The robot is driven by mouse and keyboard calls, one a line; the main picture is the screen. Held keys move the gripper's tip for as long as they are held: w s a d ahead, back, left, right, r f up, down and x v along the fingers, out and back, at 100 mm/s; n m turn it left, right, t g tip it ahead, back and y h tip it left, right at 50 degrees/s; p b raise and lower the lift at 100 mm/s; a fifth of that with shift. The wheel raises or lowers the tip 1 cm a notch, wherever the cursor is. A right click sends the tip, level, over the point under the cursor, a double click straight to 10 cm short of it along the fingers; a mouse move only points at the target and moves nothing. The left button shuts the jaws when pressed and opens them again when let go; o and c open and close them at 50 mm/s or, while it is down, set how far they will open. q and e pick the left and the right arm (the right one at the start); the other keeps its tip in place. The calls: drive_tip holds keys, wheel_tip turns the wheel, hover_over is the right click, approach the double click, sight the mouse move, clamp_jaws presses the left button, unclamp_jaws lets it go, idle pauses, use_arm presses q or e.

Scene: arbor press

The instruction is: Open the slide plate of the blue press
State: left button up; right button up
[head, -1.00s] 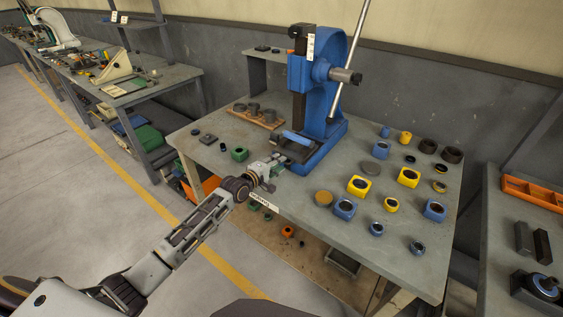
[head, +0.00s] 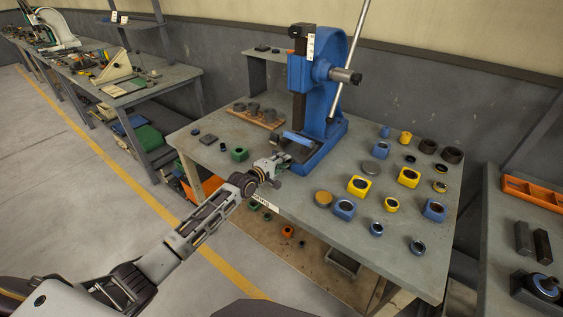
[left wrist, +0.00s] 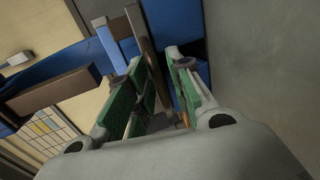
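The blue press (head: 304,78) stands upright at the back of the workbench. At the foot of its column is the slide plate area, with a light blue bar (head: 298,137) over a dark base. My left gripper (head: 281,162) is at the front left of this base, close to it; contact cannot be told. In the left wrist view the two green-padded fingers (left wrist: 160,85) are apart, with a dark brown edge and blue press parts beyond and between them. The gripper partly hides the front of the base in the head view. My right gripper is not in view.
A wooden block with several dark cylinders (head: 257,116) lies left of the press, near a green block (head: 239,154). Several blue and yellow blocks and rings, including a yellow block (head: 359,186), cover the bench (head: 300,225) to the right. The press's long lever (head: 350,50) rises upward.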

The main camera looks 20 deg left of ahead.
use_arm(q)
clamp_jaws()
drive_tip(key=shift+s, duration=0.15)
